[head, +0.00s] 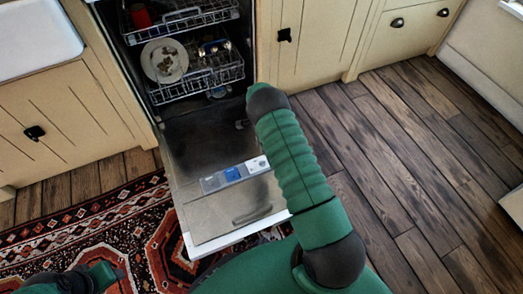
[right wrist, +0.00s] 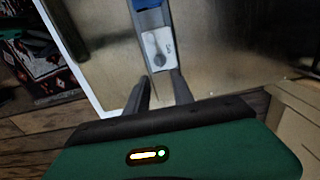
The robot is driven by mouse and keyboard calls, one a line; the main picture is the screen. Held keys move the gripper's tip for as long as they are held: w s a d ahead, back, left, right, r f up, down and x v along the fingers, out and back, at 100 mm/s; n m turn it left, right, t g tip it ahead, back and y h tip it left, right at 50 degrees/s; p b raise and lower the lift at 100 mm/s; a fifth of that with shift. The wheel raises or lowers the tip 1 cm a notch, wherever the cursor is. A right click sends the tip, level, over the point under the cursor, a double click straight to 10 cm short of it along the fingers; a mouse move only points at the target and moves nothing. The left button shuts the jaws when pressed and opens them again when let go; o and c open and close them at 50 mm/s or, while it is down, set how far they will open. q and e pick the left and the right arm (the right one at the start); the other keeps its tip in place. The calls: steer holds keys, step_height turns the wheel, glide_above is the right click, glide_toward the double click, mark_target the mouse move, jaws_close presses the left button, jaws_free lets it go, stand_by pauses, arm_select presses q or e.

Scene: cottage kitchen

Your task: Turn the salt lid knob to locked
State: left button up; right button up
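The salt lid (head: 257,165) is the white square at the right end of the dispenser panel on the lowered dishwasher door. In the right wrist view, its round grey knob (right wrist: 159,61) sits at the lower part of the white plate. My right gripper (right wrist: 160,76) is open, with its two dark fingers apart and pointing at the knob. The fingertips lie just short of the knob in the picture; contact cannot be told. In the head view my right arm hides this gripper. My left arm shows at the bottom left, over the rug; its green and dark end (head: 105,275) is too small to read.
The dishwasher door (head: 205,135) lies open, with a blue cap (head: 233,174) beside the salt lid. The racks above hold a plate (head: 165,61), a red cup (head: 141,17) and cutlery. Cabinets flank it. A patterned rug (head: 90,225) lies left; bare wooden floor is free at right.

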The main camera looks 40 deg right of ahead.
step_height(320, 180, up, 5)
steer(key=shift+f+p, duration=0.1)
steer(key=shift+p, duration=0.6)
